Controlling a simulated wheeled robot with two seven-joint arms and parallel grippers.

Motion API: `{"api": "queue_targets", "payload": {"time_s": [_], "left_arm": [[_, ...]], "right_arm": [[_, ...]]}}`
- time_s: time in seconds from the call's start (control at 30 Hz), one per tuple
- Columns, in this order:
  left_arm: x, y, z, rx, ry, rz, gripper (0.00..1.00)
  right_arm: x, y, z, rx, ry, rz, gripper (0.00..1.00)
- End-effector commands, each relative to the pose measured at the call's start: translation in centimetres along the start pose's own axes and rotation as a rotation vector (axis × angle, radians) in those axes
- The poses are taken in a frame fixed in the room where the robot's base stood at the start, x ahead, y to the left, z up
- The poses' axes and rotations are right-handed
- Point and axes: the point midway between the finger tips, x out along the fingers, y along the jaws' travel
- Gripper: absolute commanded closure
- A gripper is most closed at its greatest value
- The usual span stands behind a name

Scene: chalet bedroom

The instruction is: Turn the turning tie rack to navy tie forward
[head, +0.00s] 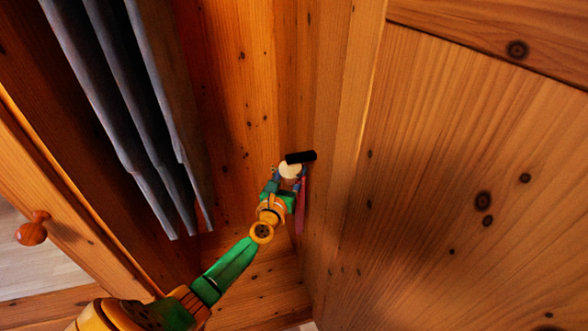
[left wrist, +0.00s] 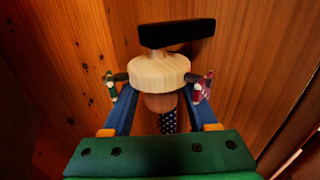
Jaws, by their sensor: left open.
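The turning tie rack is a pale round wooden disc (left wrist: 159,73) under a black bracket (left wrist: 177,33) on the cabinet wall. It also shows small in the head view (head: 290,169). A green tie (left wrist: 110,86) hangs at its left and a pinkish-red tie (left wrist: 204,86) at its right. A dark navy tie with white dots (left wrist: 168,122) hangs below the disc, partly hidden. The pinkish tie also shows in the head view (head: 300,208). My left gripper (left wrist: 160,98) is open, with its blue fingers either side of the disc's lower part; contact cannot be told. My right gripper is out of view.
Grey hanging garments (head: 125,110) fill the cabinet's left side. A wooden side panel (head: 460,170) stands close at the right of the rack. A door with a round wooden knob (head: 32,232) is at the far left.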

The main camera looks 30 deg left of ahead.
Motion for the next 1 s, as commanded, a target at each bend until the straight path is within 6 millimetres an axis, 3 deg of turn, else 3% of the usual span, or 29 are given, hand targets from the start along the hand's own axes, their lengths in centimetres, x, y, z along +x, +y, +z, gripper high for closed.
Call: {"api": "queue_targets", "payload": {"time_s": [0.2, 0.5, 0.57, 0.73, 1.0], "left_arm": [[2.1, 0.0, -0.1, 0.0, -0.001, 0.001, 0.41], [2.4, 0.0, 0.1, 0.001, -0.001, 0.001, 0.41], [2.4, 0.0, 0.0, 0.001, -0.001, 0.001, 0.55], [2.4, 0.0, 0.0, 0.001, 0.0, 0.001, 1.0], [2.3, 0.0, 0.0, -0.001, -0.001, 0.026, 1.0]], "right_arm": [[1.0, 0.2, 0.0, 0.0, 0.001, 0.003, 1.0], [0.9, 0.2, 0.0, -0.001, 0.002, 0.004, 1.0], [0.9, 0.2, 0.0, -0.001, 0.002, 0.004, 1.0], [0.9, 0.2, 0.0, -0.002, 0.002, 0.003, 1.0], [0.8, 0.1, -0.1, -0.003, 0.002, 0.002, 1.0]]}}
